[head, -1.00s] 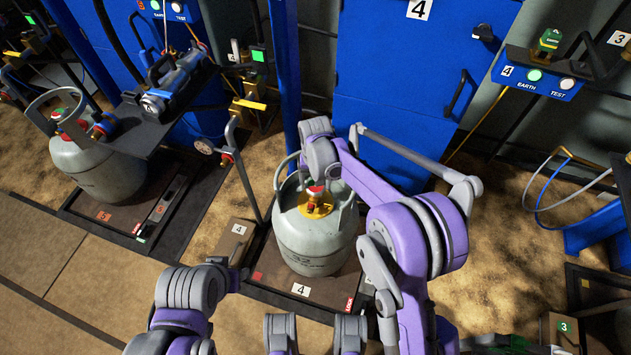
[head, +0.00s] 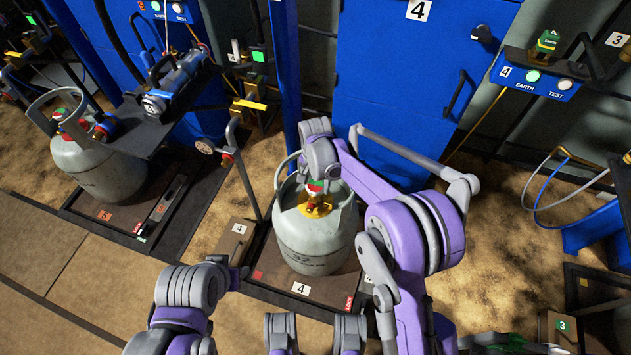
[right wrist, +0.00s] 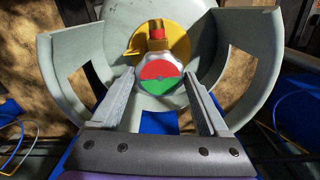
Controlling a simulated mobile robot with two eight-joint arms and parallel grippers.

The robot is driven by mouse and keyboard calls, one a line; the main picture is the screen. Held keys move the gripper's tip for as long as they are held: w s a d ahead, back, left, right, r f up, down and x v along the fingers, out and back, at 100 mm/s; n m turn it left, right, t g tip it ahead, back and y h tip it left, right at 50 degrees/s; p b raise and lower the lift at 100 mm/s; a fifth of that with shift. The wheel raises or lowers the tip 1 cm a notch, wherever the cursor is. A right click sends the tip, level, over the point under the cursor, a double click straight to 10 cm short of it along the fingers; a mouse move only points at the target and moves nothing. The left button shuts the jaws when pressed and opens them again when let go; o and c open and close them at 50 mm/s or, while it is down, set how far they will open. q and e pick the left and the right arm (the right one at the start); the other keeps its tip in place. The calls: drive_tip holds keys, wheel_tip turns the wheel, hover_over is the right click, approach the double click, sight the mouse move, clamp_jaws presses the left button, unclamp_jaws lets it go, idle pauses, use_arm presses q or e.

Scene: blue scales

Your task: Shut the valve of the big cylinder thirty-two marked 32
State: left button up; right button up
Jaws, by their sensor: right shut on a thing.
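The big grey cylinder marked 32 (head: 315,240) stands upright on platform 4. Its collar (right wrist: 70,65) surrounds the valve in the right wrist view. The valve has a yellow ring, a brass body with a red part (right wrist: 157,33), and a round top knob (right wrist: 160,82) with red and green sectors. My right gripper (right wrist: 160,76) reaches into the collar from above, with its fingers on opposite sides of the knob, shut on it. In the head view my right arm partly hides the collar and knob. My left arm shows at the lower left, but its gripper fingers do not show.
Open floor (head: 95,290) lies at the lower left.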

sight(316, 185)
idle(0.3)
drive_tip(key=o, duration=1.2)
drive_tip(key=shift+o, duration=0.2)
drive_tip(key=shift+r, duration=0.15)
wheel_tip(316, 185, up, 11)
drive_tip(key=p, duration=0.2)
drive_tip(key=shift+f, duration=0.2)
